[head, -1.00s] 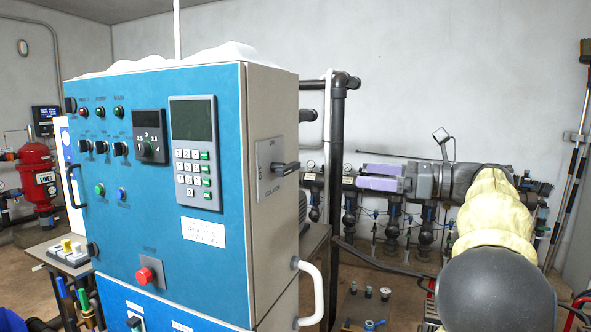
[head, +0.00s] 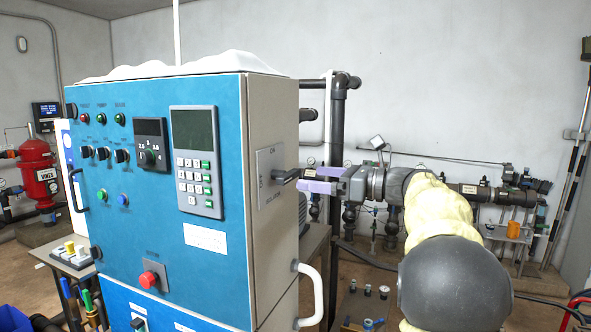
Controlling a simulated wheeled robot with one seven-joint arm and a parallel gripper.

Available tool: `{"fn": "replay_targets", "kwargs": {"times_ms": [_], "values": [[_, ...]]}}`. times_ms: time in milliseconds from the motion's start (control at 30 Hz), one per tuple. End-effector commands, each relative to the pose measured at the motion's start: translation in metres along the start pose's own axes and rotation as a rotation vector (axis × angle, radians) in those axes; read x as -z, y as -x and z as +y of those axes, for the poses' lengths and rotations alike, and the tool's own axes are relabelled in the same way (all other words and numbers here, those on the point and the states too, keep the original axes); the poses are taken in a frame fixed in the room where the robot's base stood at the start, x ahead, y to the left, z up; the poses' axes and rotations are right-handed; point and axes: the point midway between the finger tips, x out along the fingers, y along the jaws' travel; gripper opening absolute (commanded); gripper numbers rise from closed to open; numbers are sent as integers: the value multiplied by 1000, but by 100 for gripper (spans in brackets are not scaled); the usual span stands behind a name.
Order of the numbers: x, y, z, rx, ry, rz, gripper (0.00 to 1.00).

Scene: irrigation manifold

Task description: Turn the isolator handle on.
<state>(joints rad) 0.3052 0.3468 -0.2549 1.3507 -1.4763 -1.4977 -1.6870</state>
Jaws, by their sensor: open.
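The isolator handle (head: 285,176) is a dark lever on a grey plate (head: 266,186) on the beige right side of the blue control cabinet (head: 150,220). It juts out to the right, roughly level. The plate has ON lettering at its top and ISOLATOR lettering below. My gripper (head: 318,180) has two lilac fingers, one above the other with a gap between them. They point left at the handle, and their tips are close to its outer end. I cannot tell whether they touch it or lie around it.
A white curved grab bar (head: 312,294) sticks out from the cabinet side below the plate. A dark vertical pipe (head: 337,150) stands behind my gripper. Valves and pipes line the back wall. A red pushbutton (head: 150,280) is on the cabinet front.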

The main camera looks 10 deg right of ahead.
Motion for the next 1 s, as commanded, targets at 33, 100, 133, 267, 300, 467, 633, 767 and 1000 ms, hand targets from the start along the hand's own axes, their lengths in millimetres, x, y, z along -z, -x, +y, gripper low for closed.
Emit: {"fn": "replay_targets", "kwargs": {"times_ms": [33,100,133,267,300,467,633,767,1000], "values": [[-3,-11,1,-5,-2,0,100],[-3,-23,1,-4,-1,0,100],[-3,-28,1,-5,-1,-1,100],[-2,-47,1,-3,-2,-1,100],[-2,-51,0,-3,-1,-1,100],[0,-59,0,-1,0,0,100],[0,-58,0,1,0,-1,100],[0,-58,0,0,0,-1,86],[0,-59,1,-2,0,-1,64]]}}
